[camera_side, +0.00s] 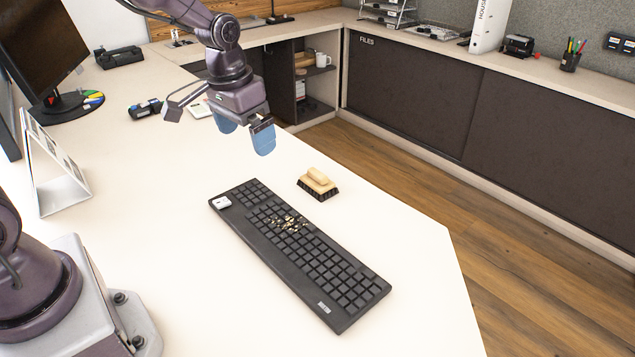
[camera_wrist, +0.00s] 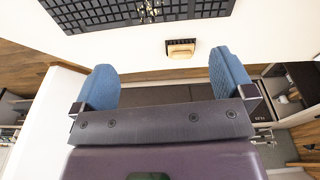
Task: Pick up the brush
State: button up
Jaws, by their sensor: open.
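The brush (camera_side: 318,181) has a pale wooden handle on a dark bristle base. It lies on the white desk just beyond the keyboard. It also shows in the wrist view (camera_wrist: 181,48), beyond my gripper's fingers and between them. My gripper (camera_side: 244,132) is open and empty, with two blue finger pads. It hangs above the desk, behind and to the left of the brush in the side view, apart from it. In the wrist view my gripper (camera_wrist: 160,82) shows both blue fingers wide apart.
A black keyboard (camera_side: 330,266) with crumbs (camera_side: 287,222) on its keys lies beside the brush. A desk calendar (camera_side: 58,172), a monitor (camera_side: 42,45) and a small dark device (camera_side: 145,108) stand at the left. The desk's edge is right of the brush. The desk around the brush is otherwise clear.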

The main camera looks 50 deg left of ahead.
jog(key=w+a+f, duration=0.4)
jog(key=w+f, duration=0.7)
jog(key=f, duration=0.1)
jog(key=m+t, duration=0.1)
jog(key=t, duration=0.2)
send_near(317, 172)
jog(key=x, duration=1.2)
jog(key=shift+d+f, duration=0.1)
jog(key=shift+c, duration=0.5)
jog(key=c, duration=0.6)
